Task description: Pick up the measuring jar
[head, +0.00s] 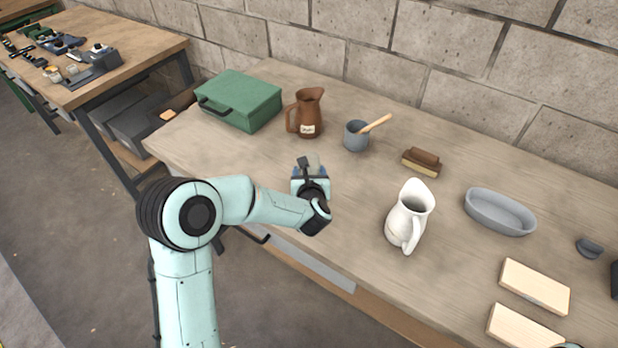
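My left gripper (310,170) is over the front middle of the workbench, seen from behind and above. My own wrist covers most of it. A small pale grey-green piece (314,160) shows at its fingers; I cannot tell whether this is a jar or part of the gripper, nor whether the fingers are open. No jar with visible measuring marks shows clearly. A white jug (408,215) stands upright to the right of the gripper, apart from it. A brown jug (308,115) with a paper label stands behind the gripper.
On the workbench (350,240) are a green case (240,100), a grey cup (355,137) with a wooden handle in it, a brush (421,162), a grey oval dish (499,212) and two wooden blocks (534,286). A block wall (450,60) closes the back.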

